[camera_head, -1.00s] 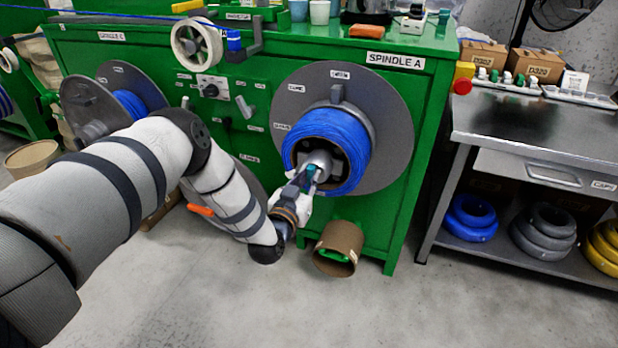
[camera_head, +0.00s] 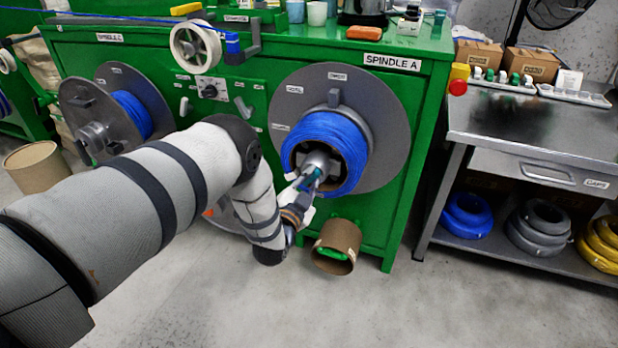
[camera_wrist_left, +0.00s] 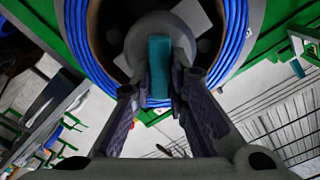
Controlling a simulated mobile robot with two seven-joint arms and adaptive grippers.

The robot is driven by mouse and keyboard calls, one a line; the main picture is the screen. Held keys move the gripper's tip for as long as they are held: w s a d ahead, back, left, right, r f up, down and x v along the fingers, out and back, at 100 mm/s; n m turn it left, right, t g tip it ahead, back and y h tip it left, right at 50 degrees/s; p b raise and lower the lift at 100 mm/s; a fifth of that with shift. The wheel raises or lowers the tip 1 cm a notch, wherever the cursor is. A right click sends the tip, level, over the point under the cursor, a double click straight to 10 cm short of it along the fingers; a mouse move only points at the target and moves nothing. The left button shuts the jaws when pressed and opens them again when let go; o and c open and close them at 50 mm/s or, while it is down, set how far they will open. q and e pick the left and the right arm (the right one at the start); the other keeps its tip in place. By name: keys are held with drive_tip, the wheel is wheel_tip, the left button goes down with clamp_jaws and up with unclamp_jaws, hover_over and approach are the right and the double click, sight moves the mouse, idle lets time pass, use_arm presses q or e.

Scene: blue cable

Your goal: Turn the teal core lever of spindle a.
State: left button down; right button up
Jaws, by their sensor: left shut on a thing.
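Spindle A's grey disc (camera_head: 385,120) stands upright on the green cabinet's front and carries a coil of blue cable (camera_head: 333,132). The coil also shows in the left wrist view (camera_wrist_left: 236,28). The teal core lever (camera_wrist_left: 159,68) sticks out from the grey hub (camera_wrist_left: 136,42) inside the coil's core. My left gripper (camera_head: 312,182) is at the hub's front. In the left wrist view its fingers (camera_wrist_left: 160,88) are shut on the lever, one on each side. In the head view the lever is mostly hidden by the fingers. My right gripper is not in view.
A second spindle (camera_head: 100,110) is at the left. A steel bench (camera_head: 530,128) with cable coils on its shelf stands at the right. The floor in front is clear.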

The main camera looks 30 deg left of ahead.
use_arm(q)
drive_tip(key=m, duration=0.5)
drive_tip(key=shift+d+f+m, duration=0.15)
drive_tip(key=shift+f+m, duration=0.15)
drive_tip(key=shift+f+m+b, duration=0.2)
drive_tip(key=shift+m+b, duration=0.3)
drive_tip(key=shift+m, duration=1.7)
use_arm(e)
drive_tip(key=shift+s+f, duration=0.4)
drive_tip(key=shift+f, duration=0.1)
use_arm(q)
drive_tip(key=c, duration=1.6)
unclamp_jaws()
drive_tip(key=shift+o, duration=0.2)
drive_tip(key=v, duration=1.2)
